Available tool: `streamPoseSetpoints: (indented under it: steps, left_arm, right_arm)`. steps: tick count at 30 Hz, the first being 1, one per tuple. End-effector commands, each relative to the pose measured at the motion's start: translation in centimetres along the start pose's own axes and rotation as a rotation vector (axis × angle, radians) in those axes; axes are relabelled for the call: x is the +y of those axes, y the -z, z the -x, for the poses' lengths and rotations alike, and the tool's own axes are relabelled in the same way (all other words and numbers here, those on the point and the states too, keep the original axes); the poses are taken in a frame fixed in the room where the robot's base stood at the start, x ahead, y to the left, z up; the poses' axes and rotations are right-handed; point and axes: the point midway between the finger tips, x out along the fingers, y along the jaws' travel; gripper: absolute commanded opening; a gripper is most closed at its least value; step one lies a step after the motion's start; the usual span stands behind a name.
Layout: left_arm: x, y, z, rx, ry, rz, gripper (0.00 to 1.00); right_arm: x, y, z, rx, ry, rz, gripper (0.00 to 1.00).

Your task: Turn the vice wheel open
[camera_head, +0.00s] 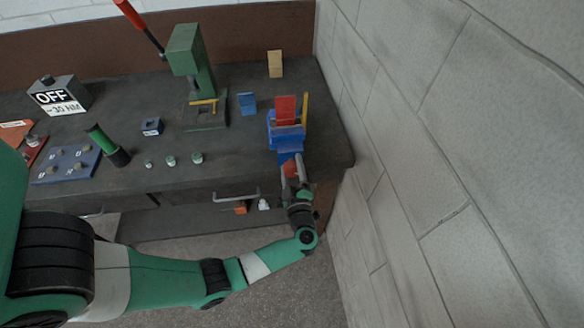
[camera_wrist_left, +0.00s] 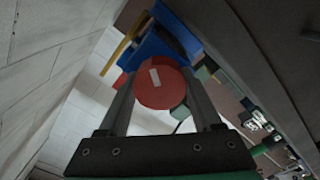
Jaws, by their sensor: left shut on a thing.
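The blue vice (camera_head: 286,131) stands at the right end of the bench, near its front edge, with a red block (camera_head: 285,108) upright at its jaws. Its red round wheel (camera_head: 290,169) faces the front of the bench. My left gripper (camera_head: 294,170) reaches up to the wheel from the front and is shut on it, one finger on each side. In the left wrist view the wheel (camera_wrist_left: 161,88) with a pale mark sits between the two fingers, and the blue vice (camera_wrist_left: 160,42) is behind it. My right gripper is not in view.
A brick wall (camera_head: 420,130) stands close to the right of the vice. On the bench (camera_head: 235,160) are a green press (camera_head: 192,65), a blue block (camera_head: 247,103), a green cylinder (camera_head: 106,144) and an OFF sign box (camera_head: 60,97). A drawer handle (camera_head: 235,196) is below the front edge.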

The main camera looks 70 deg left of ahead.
Motion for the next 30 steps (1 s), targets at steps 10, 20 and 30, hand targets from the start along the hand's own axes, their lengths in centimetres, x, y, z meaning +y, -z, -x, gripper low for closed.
streamPoseSetpoints:
  steps: [10,20,30]
  left_arm:
    - [-0.26,-0.04,-0.1,-0.001,0.006,0.033,0.11]
    - [-0.24,-0.03,-0.09,0.0,0.006,0.031,0.9]
    - [-0.09,-0.01,-0.05,0.0,0.002,0.03,0.96]
  right_arm:
    - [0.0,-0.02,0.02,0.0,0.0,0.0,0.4]
    - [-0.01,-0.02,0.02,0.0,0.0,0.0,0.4]
    - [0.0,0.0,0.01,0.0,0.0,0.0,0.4]
